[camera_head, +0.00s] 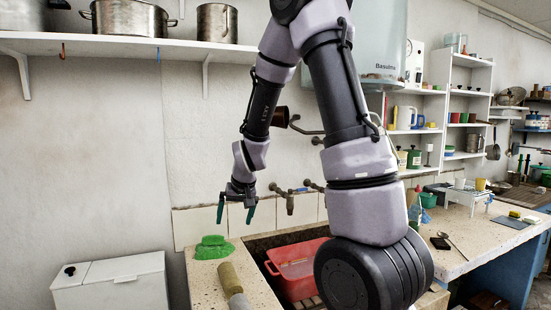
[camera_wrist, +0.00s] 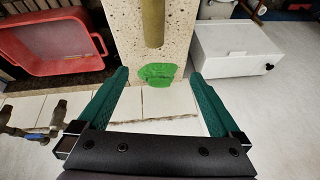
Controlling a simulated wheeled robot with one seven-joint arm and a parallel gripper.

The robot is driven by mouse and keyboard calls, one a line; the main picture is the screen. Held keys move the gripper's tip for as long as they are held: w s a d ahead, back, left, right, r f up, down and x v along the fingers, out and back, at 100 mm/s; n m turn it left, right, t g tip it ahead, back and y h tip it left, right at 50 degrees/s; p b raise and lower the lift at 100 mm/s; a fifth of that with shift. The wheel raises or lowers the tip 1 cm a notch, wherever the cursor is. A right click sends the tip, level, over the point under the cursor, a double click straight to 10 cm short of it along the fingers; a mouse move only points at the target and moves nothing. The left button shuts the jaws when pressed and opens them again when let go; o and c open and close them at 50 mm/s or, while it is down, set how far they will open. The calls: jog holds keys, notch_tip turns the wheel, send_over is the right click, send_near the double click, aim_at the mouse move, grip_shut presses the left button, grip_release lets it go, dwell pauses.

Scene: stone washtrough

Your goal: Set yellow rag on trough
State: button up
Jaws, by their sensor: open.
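My gripper (camera_head: 236,213) hangs above the back left corner of the stone trough (camera_head: 204,278), fingers pointing down. It is open and empty in the wrist view (camera_wrist: 160,74). A green crumpled cloth-like thing (camera_head: 212,248) lies on the trough's left ledge, apart from the fingers. In the wrist view the green thing (camera_wrist: 157,73) shows between the fingertips, beyond them. I cannot make out a yellow rag for certain. A small flat yellow thing (camera_head: 515,214) lies on the far right counter, too small to identify.
A red basin (camera_head: 296,268) sits in the trough. A tan cylinder (camera_head: 231,279) lies on the left ledge. Taps (camera_head: 290,200) stick out of the wall right of my gripper. A white bin (camera_head: 112,285) stands left. A shelf with pots (camera_head: 130,18) hangs above.

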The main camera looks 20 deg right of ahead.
jog(key=s+d+r+m+t+y, duration=0.1)
jog(key=s+r, duration=0.4)
jog(key=r, duration=0.3)
jog(key=s+d+r, duration=0.2)
jog(key=s+r, duration=0.2)
jog(key=r, duration=0.4)
jog(key=s+d+r+m, duration=0.1)
jog(key=s+r, duration=0.2)
jog(key=s, duration=0.4)
jog(key=s+r+t, duration=0.1)
jog(key=s+r, duration=0.3)
jog(key=s, duration=0.3)
jog(key=shift+d+m, duration=0.4)
